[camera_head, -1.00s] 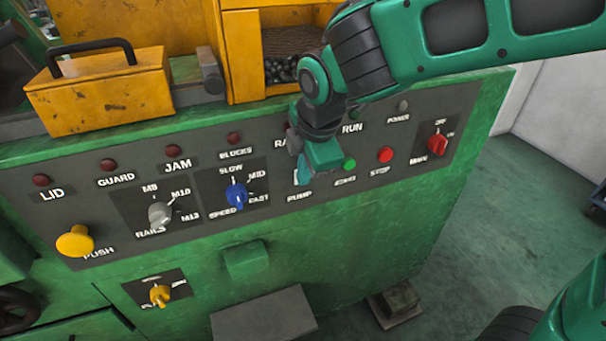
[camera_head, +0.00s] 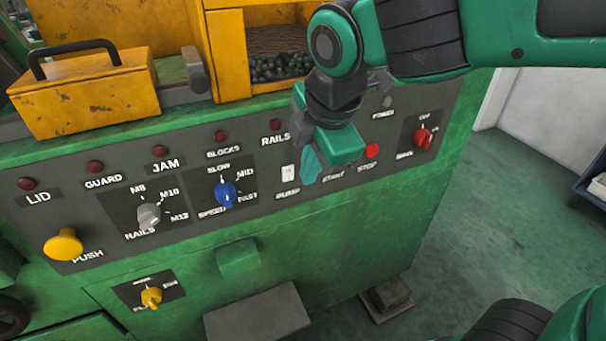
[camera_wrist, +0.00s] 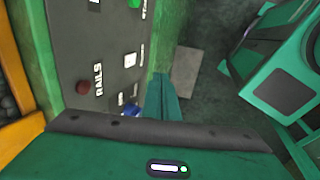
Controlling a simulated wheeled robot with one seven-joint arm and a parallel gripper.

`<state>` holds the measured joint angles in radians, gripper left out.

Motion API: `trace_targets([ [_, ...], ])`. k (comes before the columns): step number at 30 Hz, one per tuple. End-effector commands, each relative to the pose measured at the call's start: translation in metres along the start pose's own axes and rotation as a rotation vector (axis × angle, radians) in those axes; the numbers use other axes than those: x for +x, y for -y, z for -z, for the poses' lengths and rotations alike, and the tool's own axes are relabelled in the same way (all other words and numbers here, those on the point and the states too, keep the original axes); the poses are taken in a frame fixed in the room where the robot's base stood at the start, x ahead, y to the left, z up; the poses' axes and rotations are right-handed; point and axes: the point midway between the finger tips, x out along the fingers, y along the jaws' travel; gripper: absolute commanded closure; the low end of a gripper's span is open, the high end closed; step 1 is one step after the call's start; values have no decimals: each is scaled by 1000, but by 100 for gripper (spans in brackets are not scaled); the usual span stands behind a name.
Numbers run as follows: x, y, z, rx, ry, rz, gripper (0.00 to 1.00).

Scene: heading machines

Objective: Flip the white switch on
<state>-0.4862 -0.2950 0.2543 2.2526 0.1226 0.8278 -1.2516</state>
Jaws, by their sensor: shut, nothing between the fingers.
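The white switch (camera_head: 288,173) sits on the grey control panel above the PUMP label, between the blue speed knob and my gripper. It also shows in the wrist view (camera_wrist: 130,60), left of and beyond my fingers. Whether its rocker is on or off is too small to tell. My gripper (camera_head: 311,168) is shut and empty, just right of the switch and apart from it in the picture. Its closed fingers (camera_wrist: 165,98) point past the panel in the wrist view. My gripper hides the green start button in the head view.
A red stop button (camera_head: 372,151) and a red rotary knob (camera_head: 423,137) lie to the right. The blue knob (camera_head: 225,194) and silver knob (camera_head: 149,215) lie left. A yellow push knob (camera_head: 63,246) sticks out far left. A yellow bin of dark parts stands above.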

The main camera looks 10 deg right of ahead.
Motion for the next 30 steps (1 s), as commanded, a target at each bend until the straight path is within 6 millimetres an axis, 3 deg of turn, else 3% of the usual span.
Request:
trace_targets([
  [6, -18, 3, 0, 1, 0, -2, 100],
  [17, -20, 4, 0, 1, 1, 0, 100],
  [20, -18, 4, -9, 38, 9, 5, 100],
  [23, -13, 9, -39, 179, 37, 23, 100],
  [26, -7, 23, -91, 439, 87, 50, 100],
  [30, -1, 64, -173, 921, 177, 92, 100],
])
